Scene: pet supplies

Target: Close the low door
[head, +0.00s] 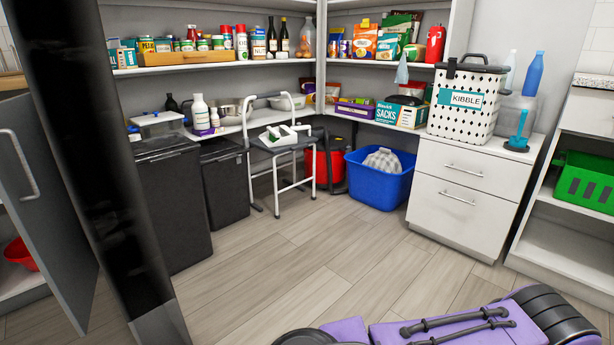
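A low grey cabinet door (52,215) stands open at the left edge of the head view. A bar handle (18,165) is on its face. Part of the cabinet's pale open inside (14,285) shows beside and below the door, with a red bowl (20,253) in it. The door's hinge side cannot be made out clearly. Neither of my grippers can be seen, so their distance from the door cannot be told.
Dark bins (172,205) stand right of the door. A step stool (283,150), a blue tub (378,183) and a white drawer unit (468,190) line the back. The wooden floor (310,265) in the middle is clear.

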